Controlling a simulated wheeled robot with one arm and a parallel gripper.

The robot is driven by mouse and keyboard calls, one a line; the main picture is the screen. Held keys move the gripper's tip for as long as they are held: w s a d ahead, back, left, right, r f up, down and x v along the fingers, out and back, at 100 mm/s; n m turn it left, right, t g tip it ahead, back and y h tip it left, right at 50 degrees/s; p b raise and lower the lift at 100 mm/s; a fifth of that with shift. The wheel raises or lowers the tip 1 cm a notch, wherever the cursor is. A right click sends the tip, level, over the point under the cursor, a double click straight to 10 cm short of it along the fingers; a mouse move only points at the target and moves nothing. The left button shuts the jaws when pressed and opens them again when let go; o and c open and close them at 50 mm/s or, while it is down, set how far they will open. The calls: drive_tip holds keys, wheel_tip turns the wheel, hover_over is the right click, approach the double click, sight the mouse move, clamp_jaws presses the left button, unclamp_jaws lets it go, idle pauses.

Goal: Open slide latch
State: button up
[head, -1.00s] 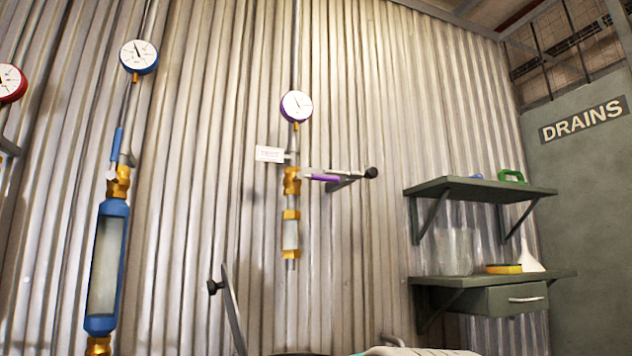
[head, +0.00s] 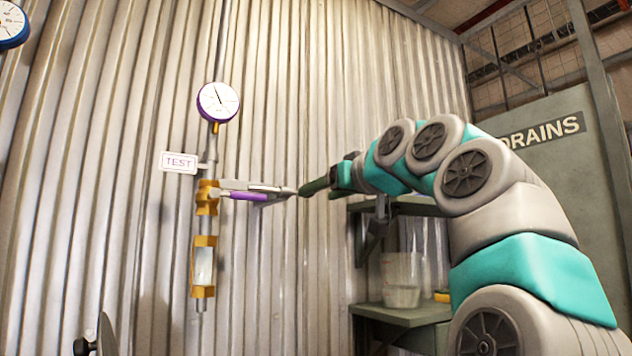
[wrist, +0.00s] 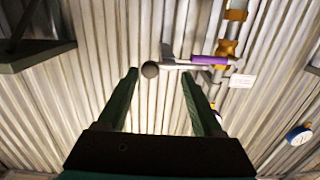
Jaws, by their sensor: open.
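The slide latch has a thin grey metal bar (head: 255,186) beside the purple valve handle (head: 249,196), on the brass valve (head: 207,197) of the TEST pipe. The purple handle (wrist: 209,60) shows beyond the right fingertip. My gripper (wrist: 158,74) is open with nothing held.
A purple-rimmed gauge (head: 218,102) and a TEST label (head: 178,162) are above the valve. A sight glass (head: 203,266) hangs below. A shelf unit with a clear jug (head: 401,279) stands behind my arm.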

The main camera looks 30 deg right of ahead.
sight(281, 189)
drive_tip(key=w+d+r+p, duration=0.1)
drive_tip(key=w+r, duration=0.1)
drive_tip(key=w, duration=0.5)
drive_tip(key=shift+w+t+p, duration=0.2)
drive_tip(key=shift+t+p, duration=0.1)
drive_tip(key=shift+d, duration=0.1)
clamp_jaws()
idle(0.5)
idle(0.9)
